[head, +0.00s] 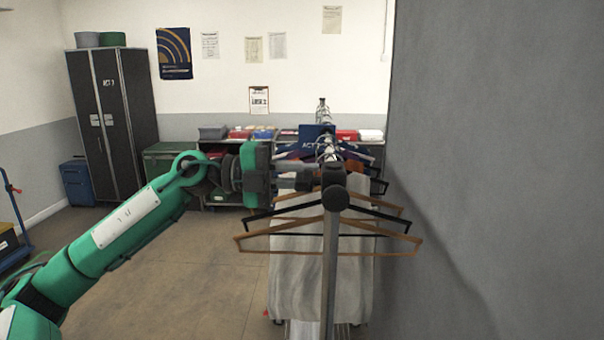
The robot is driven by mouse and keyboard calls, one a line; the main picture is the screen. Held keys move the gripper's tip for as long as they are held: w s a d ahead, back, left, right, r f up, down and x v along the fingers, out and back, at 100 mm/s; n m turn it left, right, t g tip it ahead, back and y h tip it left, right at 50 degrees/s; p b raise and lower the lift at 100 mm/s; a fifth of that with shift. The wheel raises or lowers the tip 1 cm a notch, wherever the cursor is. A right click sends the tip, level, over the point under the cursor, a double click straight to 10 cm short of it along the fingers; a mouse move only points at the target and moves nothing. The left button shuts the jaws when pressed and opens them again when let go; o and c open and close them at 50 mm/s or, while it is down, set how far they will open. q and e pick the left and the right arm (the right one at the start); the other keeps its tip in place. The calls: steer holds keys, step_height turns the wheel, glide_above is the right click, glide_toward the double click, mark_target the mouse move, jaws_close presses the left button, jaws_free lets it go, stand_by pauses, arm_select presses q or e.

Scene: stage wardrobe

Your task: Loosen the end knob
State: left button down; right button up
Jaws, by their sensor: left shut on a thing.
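The garment rail runs away from me, seen end-on, with its near upright post (329,275) in front. A dark end knob (335,198) sits at the top of the post, at the rail's near end. My left gripper (312,179) comes in from the left at the knob's height and is shut on it. The fingertips are small and partly merge with the dark parts there, so the exact contact is hard to see. My right gripper is not in view.
Several brown and black hangers (400,236) hang along the rail, with a pale garment (292,285) below. A grey wall (500,150) stands close on the right. Shelving with boxes (238,135) and a dark locker (103,125) stand behind.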

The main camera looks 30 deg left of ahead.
arm_select(q)
steer(key=shift+s+d+f, duration=0.1)
steer(key=shift+d+f, duration=0.1)
steer(key=shift+f, duration=0.15)
steer(key=c, duration=1.3)
jaws_free()
steer(key=shift+a+r, duration=0.1)
steer(key=shift+c, duration=0.2)
steer(key=shift+r, duration=0.25)
steer(key=shift+a+f, duration=0.1)
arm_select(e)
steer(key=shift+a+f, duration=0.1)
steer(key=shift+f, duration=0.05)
